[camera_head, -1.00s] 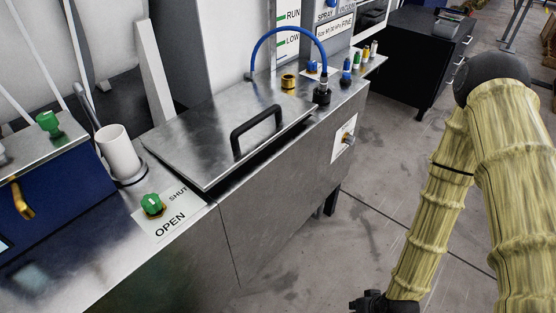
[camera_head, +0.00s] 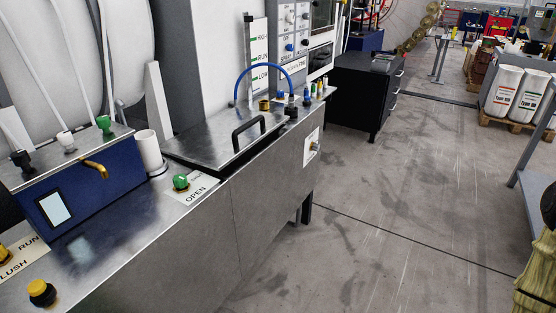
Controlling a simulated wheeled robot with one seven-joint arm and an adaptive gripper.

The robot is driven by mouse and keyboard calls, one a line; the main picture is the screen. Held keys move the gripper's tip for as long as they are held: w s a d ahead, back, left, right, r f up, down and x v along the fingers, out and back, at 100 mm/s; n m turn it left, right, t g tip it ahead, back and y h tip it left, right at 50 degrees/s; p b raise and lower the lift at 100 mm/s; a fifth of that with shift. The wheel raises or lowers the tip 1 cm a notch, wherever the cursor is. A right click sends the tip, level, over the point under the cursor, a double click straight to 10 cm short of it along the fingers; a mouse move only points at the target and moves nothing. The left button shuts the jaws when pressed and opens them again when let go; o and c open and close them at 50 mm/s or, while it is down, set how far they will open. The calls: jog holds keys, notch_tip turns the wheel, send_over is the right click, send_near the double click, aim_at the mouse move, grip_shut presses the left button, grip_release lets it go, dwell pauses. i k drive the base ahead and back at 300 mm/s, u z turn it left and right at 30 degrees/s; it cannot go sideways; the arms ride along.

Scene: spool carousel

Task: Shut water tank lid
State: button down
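The water tank lid (camera_head: 205,143) is a brushed metal plate on top of the long steel tank (camera_head: 270,190). It lies low and nearly flat, and a dark strip shows beneath its front edge near the handle. I cannot tell from here whether it is fully seated. Its black bar handle (camera_head: 247,130) stands up near the front edge. My gripper is outside the picture. Only part of my yellow-sleeved arm shows at the lower right edge, well apart from the lid.
A green knob (camera_head: 181,182) by the OPEN label and a white cup (camera_head: 149,150) stand left of the lid. A blue hose (camera_head: 262,68) arches behind it. A black cabinet (camera_head: 362,95) stands beyond. The floor right of the tank is clear.

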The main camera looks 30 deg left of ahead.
aim_at(214, 144)
jog(key=u, duration=0.6)
jog(key=i, duration=0.2)
jog(key=u, duration=0.1)
